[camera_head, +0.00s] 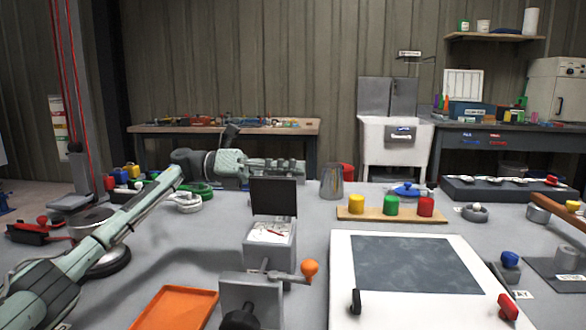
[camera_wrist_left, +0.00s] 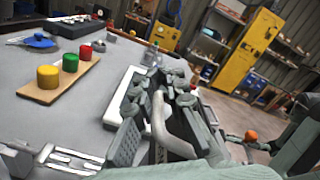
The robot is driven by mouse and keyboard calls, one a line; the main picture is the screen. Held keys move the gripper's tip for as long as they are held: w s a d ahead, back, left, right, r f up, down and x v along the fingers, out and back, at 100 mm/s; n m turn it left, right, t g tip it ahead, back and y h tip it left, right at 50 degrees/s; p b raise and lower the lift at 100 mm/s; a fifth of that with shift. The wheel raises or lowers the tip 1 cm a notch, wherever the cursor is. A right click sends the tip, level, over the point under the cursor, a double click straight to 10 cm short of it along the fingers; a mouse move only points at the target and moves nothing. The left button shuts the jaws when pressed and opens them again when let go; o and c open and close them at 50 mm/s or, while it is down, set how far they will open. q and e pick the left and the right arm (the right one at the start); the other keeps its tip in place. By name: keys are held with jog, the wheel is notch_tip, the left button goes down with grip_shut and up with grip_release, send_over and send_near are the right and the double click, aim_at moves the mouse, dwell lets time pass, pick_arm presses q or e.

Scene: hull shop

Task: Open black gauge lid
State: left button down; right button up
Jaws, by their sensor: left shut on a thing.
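The black gauge lid (camera_head: 274,196) stands upright at the back of its grey box, whose pale dial face (camera_head: 268,232) shows uncovered. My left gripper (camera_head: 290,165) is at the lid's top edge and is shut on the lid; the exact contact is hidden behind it. In the left wrist view, the gripper's fingers (camera_wrist_left: 160,108) fill the lower middle, with a pale curved bar (camera_wrist_left: 174,132) between them. My right gripper is not in view.
A crank with an orange knob (camera_head: 309,268) stands right of the gauge box. An orange tray (camera_head: 175,308) lies front left. A white-framed dark panel (camera_head: 484,291) lies to the right. A wooden strip (camera_head: 367,214) with three coloured pegs is behind it.

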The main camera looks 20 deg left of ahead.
pick_arm(q)
jog(key=shift+f, duration=0.7)
jog(key=c, duration=1.6)
grip_release()
jog(key=v, duration=1.2)
jog(key=shift+a+r, duration=0.1)
jog(key=shift+r, duration=0.25)
